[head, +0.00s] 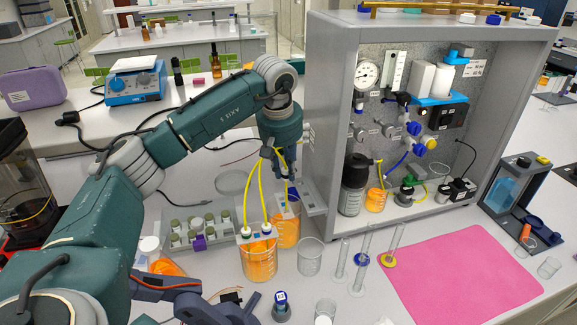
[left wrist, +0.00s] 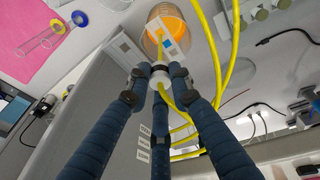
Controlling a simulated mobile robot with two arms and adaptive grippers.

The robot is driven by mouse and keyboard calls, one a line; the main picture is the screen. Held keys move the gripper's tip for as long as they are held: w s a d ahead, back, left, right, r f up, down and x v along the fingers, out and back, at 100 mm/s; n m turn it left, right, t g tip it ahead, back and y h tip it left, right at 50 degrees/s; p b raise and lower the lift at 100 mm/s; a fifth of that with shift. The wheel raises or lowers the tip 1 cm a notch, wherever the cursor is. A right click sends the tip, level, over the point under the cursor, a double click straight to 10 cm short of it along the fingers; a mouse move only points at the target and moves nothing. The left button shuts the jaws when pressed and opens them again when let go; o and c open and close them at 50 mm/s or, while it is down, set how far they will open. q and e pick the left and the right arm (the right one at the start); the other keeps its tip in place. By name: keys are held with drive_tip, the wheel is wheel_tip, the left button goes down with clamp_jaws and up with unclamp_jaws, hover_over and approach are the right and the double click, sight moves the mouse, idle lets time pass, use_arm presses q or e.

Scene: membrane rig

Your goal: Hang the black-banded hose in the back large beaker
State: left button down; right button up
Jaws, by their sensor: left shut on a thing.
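My left gripper (head: 285,174) points down above the back large beaker (head: 289,232), which holds orange liquid. In the left wrist view its three fingers (left wrist: 158,82) close on a white fitting of a yellow hose. The back beaker (left wrist: 165,28) shows just beyond the fingertips, with a white and blue label card. I cannot tell whether the hose end is inside its rim.
An empty beaker (head: 310,257) and several glass cylinders (head: 362,250) stand right of the large beakers. A vial rack (head: 200,226) is to the left. The grey rig cabinet (head: 331,120) rises close at the right.

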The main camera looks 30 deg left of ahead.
use_arm(q)
drive_tip(key=shift+f, duration=0.35)
drive_tip(key=shift+d+f, duration=0.1)
drive_tip(key=shift+f, duration=0.55)
drive_tip(key=shift+f+b, duration=0.25)
drive_tip(key=shift+b, duration=0.05)
use_arm(e)
drive_tip(key=shift+s+a+f, duration=0.25)
drive_tip(key=shift+s+a, duration=0.05)
drive_tip(key=shift+s, duration=0.05)
use_arm(q)
drive_tip(key=shift+f, duration=0.1)
drive_tip(key=s+b+x, duration=0.2)
drive_tip(key=b+x, duration=0.4)
drive_tip(key=x, duration=0.2)
drive_tip(key=shift+d+f, duration=0.2)
drive_tip(key=shift+f, duration=0.3)
use_arm(e)
wheel_tip(320, 180, down, 6)
drive_tip(key=shift+f, duration=0.2)
use_arm(q)
drive_tip(key=shift+f+b, duration=0.2)
drive_tip(key=shift+b, duration=0.1)
use_arm(e)
drive_tip(key=shift+s+f, duration=0.1)
use_arm(q)
drive_tip(key=c, duration=1.5)
unclamp_jaws()
